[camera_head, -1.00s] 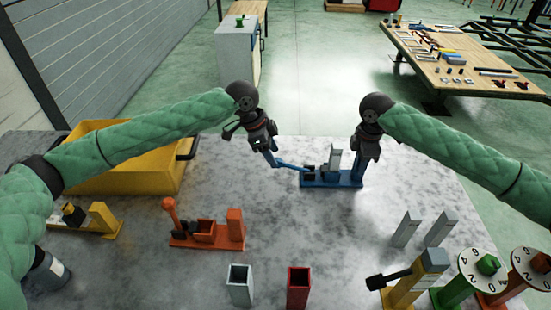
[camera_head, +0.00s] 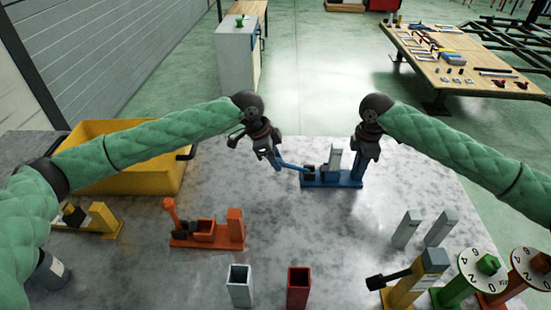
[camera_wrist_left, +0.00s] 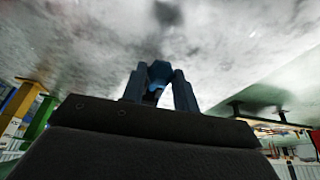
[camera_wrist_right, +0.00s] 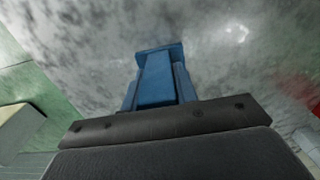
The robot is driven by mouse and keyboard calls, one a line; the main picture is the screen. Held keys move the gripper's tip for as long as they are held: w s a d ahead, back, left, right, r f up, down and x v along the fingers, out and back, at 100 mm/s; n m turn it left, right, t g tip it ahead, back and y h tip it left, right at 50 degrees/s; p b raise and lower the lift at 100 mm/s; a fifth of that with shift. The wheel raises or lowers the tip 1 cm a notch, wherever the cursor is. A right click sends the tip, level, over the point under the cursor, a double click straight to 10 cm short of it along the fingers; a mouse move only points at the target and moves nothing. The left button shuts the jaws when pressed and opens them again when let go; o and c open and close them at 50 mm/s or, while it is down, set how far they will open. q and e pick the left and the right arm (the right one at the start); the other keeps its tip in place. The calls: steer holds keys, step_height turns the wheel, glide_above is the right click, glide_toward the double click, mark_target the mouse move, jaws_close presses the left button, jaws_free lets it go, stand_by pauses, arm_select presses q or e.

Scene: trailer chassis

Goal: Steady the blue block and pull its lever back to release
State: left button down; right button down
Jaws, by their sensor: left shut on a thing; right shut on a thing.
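The blue block (camera_head: 330,180) stands at the far middle of the grey table, with a blue base, an upright post at its right end and a light grey piece (camera_head: 335,160) standing in it. Its lever (camera_head: 289,165) reaches out to the left, low and slanting. My left gripper (camera_head: 276,163) is shut on the lever's end, and the blue end shows between its fingers in the left wrist view (camera_wrist_left: 158,75). My right gripper (camera_head: 359,166) is shut on the block's right post, which fills its fingers in the right wrist view (camera_wrist_right: 156,80). The fingertips are partly hidden.
An orange lever block (camera_head: 208,232) stands nearer, left of centre. A yellow bin (camera_head: 130,180) sits behind my left arm. A grey cup (camera_head: 240,287) and a red cup (camera_head: 298,290) stand in front. A yellow lever block (camera_head: 420,280) and numbered dials (camera_head: 482,270) are at the right.

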mark_target(286, 164)
arm_select(q)
steer(key=shift+d+r, duration=0.25)
steer(key=shift+r, duration=0.15)
steer(key=shift+d+r, duration=0.6)
steer(key=shift+r, duration=0.2)
arm_select(e)
steer(key=shift+a, duration=0.1)
arm_select(q)
steer(key=shift+d+r+y, duration=0.5)
steer(key=shift+d+r, duration=0.45)
steer(key=shift+d, duration=0.15)
steer(key=d, duration=0.1)
steer(key=d+r, duration=0.1)
steer(key=d, duration=0.2)
steer(key=shift+r, duration=0.4)
arm_select(e)
steer(key=shift+a, duration=0.1)
steer(key=shift+s, duration=0.1)
arm_select(q)
steer(key=shift+d+y, duration=1.7)
steer(key=shift+d, duration=0.45)
